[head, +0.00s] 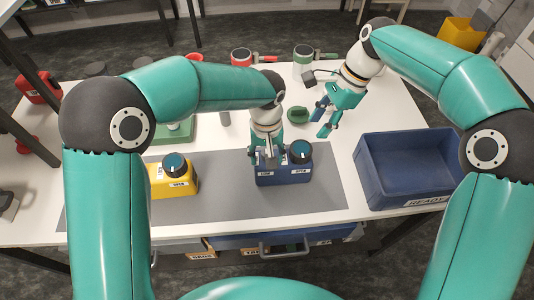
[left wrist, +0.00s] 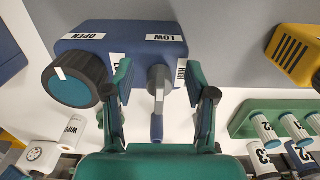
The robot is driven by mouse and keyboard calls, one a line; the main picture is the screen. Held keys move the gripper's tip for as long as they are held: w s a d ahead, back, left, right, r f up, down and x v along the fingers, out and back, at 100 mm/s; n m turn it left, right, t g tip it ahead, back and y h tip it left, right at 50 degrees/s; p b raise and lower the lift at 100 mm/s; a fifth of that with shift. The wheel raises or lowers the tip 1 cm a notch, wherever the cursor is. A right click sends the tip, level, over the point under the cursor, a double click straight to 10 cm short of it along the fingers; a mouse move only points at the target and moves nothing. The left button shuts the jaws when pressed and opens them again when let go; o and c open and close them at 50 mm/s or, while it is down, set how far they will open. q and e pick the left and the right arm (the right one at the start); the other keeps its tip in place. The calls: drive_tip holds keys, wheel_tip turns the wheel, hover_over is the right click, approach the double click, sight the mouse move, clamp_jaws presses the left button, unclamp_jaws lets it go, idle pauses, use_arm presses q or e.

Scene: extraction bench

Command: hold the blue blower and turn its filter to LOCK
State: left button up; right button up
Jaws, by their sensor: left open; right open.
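The blue blower (head: 285,174) stands on the grey mat, with its dark round filter (head: 300,152) on the right part. In the left wrist view the filter (left wrist: 76,80) has a teal face and a white mark turned towards the OPEN label (left wrist: 84,36). A LOW label (left wrist: 166,38) sits above a grey fitting with a lever (left wrist: 158,105). My left gripper (left wrist: 161,82) is open, its fingers on either side of that fitting; I cannot tell whether they touch it. My right gripper (head: 323,118) is open and empty, behind and right of the blower. No LOCK label is readable.
A yellow unit (head: 172,184) with a similar knob stands left on the mat (head: 225,190). A blue READY bin (head: 368,178) is at the right. The mat between the two units is clear.

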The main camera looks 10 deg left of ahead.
use_arm(q)
clamp_jaws()
idle(1.1)
